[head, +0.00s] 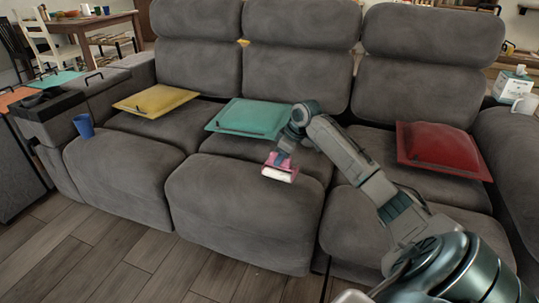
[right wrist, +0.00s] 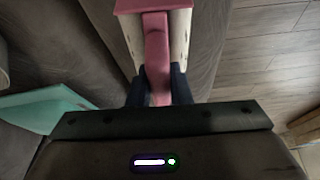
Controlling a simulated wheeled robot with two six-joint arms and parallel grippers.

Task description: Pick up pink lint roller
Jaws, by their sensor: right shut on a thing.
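The pink lint roller (head: 279,172) with a white roll is at the front of the middle seat of the grey sofa in the head view. My right gripper (head: 281,157) is shut on it from above. In the right wrist view the pink handle (right wrist: 156,60) lies between the two dark fingers of the right gripper (right wrist: 158,88), with the white roll showing on both sides of it. I cannot tell whether the roller touches the seat. My left gripper is not in view.
The grey sofa (head: 240,210) fills the middle. On it lie a yellow cushion (head: 155,100), a teal cushion (head: 247,118) and a red cushion (head: 440,148). A blue cup (head: 84,126) stands at the left. A tissue box (head: 512,86) and white mug (head: 524,105) are at the right.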

